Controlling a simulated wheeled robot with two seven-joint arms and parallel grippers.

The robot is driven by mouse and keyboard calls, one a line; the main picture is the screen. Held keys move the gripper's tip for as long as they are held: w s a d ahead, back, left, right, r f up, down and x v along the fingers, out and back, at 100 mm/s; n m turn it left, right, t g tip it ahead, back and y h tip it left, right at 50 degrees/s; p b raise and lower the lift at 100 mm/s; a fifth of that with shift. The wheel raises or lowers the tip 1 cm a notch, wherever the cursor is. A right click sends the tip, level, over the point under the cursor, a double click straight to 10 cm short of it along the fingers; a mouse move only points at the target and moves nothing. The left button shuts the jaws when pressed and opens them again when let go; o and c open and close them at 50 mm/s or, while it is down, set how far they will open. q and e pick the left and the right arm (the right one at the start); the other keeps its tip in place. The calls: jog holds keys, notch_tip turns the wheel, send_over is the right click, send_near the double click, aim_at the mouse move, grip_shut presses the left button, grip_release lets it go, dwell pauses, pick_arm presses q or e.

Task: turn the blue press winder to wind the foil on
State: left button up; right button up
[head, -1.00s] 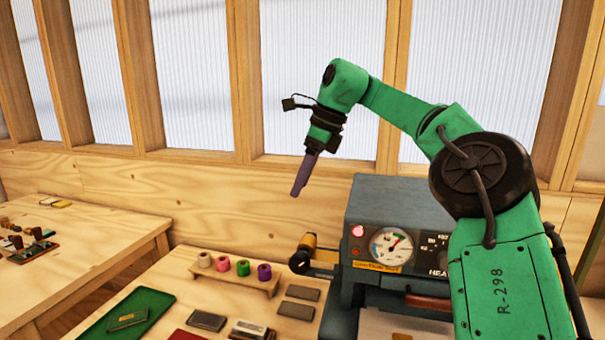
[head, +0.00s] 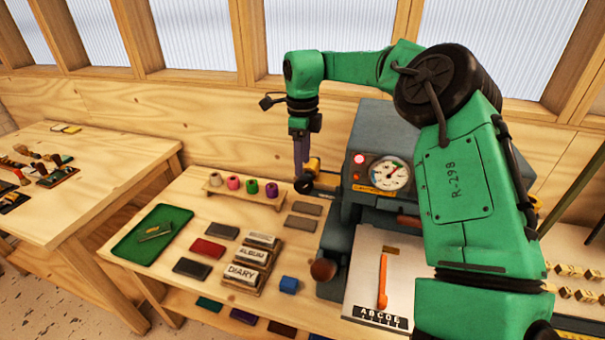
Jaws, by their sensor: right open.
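The blue-grey press (head: 375,130) stands at the back right of the bench, with a round gauge (head: 390,175) and a lit red lamp on its front. On its left side is the winder, with a gold roll (head: 315,166) and a dark round knob (head: 304,186). My right gripper (head: 301,172) points down at the winder, its fingers overlapping the roll and knob in the picture. It is open; I cannot tell whether it touches them. My right arm hides the right part of the press. My left gripper is not in view.
A wooden stand (head: 240,197) holds several small foil rolls left of the winder. An orange tool (head: 382,280) lies on the white plate before the press.

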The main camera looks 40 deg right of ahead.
aim_at(302, 178)
notch_tip(302, 178, down, 5)
jog(key=shift+w+f+p, duration=0.1)
jog(key=shift+w+p, duration=0.05)
jog(key=shift+p, duration=0.7)
jog(key=shift+f, duration=0.5)
jog(key=shift+c, duration=0.3)
